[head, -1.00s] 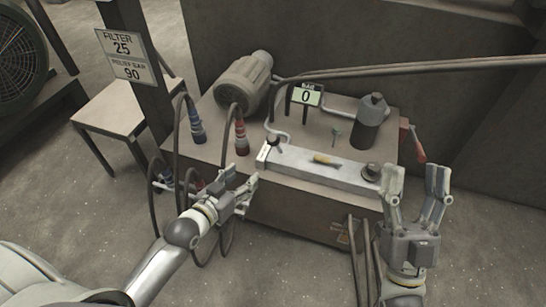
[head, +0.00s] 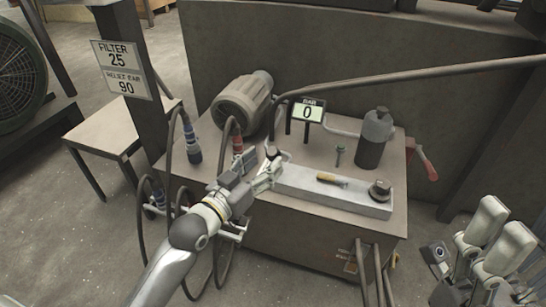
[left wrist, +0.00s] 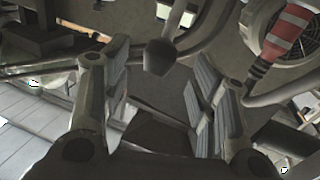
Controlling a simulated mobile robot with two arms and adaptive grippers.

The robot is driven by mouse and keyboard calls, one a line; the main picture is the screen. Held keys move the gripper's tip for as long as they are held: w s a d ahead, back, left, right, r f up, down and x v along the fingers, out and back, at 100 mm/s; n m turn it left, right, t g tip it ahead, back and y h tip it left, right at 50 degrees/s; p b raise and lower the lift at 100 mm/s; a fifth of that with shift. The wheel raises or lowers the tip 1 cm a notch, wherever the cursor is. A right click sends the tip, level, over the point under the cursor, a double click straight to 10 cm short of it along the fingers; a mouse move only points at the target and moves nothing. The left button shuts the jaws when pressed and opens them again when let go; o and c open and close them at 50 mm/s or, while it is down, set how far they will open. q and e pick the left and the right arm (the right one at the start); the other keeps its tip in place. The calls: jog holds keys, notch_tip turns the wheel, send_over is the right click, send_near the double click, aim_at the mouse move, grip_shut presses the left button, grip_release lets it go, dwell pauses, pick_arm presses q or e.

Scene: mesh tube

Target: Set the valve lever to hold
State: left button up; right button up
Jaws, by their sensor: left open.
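A thin lever with a dark ball knob (left wrist: 160,56) shows in the left wrist view, between the fingertips of my open left gripper, with a gap on both sides. In the head view, a black knob (head: 271,152) stands at the left end of the pale metal block (head: 312,189) on the power unit. My left gripper (head: 267,176) is beside that end and hides part of it. I cannot see a "hold" mark. My right gripper (head: 488,243) is at the lower right, with its fingers apart and empty, away from the unit.
Behind are a motor (head: 241,104), a gauge reading 0 (head: 307,112) and a dark cylinder (head: 375,139). A red handle (head: 427,164) is at the right side. Hoses with red and blue couplings (head: 193,141) hang at the left.

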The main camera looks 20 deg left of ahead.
aim_at(269, 158)
pick_arm(q)
jog(key=shift+b+x, duration=0.65)
jog(key=shift+x, duration=1.8)
grip_shut()
